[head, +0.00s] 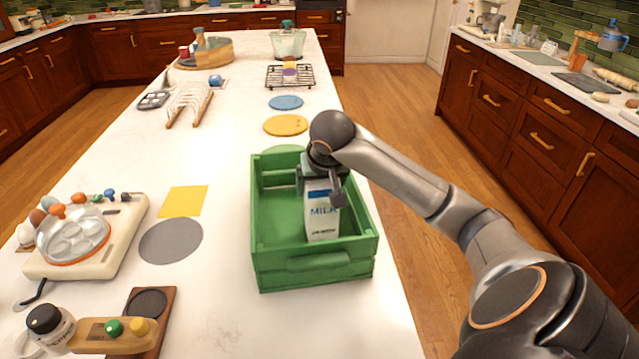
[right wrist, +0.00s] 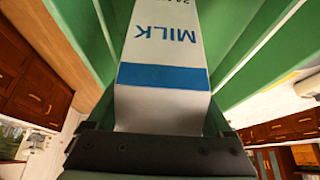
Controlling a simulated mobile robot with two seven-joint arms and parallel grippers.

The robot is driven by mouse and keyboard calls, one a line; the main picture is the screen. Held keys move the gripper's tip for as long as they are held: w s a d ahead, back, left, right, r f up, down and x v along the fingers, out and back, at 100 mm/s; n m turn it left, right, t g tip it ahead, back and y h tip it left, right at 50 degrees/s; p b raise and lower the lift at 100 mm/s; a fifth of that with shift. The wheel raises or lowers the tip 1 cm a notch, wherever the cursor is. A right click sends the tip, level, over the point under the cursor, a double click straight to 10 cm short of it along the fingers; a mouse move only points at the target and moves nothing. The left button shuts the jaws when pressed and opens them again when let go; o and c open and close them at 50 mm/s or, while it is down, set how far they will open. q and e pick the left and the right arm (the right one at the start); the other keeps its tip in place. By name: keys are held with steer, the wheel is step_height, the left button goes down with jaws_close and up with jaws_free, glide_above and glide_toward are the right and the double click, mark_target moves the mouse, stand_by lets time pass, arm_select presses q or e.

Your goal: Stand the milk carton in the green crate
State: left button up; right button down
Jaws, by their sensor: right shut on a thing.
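The milk carton (head: 321,215) is white with a blue band and blue lettering. It is upright inside the green crate (head: 316,272), toward its front right, with its lower end below the rim. I cannot tell whether its base touches the crate floor. My right gripper (head: 322,172) is shut on the carton's upper part from above. In the right wrist view, the carton (right wrist: 165,75) fills the space in front of my gripper, with green crate walls (right wrist: 258,50) on both sides. My left gripper is not in view.
The crate stands at the right edge of the white counter (head: 222,300). A yellow square (head: 184,201) and a grey disc (head: 171,240) lie to its left. An egg cooker (head: 85,240) stands further left. Yellow (head: 286,125) and blue (head: 286,102) discs lie beyond the crate.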

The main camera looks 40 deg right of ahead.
steer(key=shift+f, duration=0.25)
jaws_free()
steer(key=shift+f, duration=0.1)
steer(key=shift+a+r, duration=0.1)
steer(key=shift+r, duration=0.25)
steer(key=p+v, duration=0.2)
steer(key=v, duration=0.9)
steer(key=shift+s+r, duration=0.2)
steer(key=shift+r, duration=0.05)
steer(key=shift+a, duration=0.1)
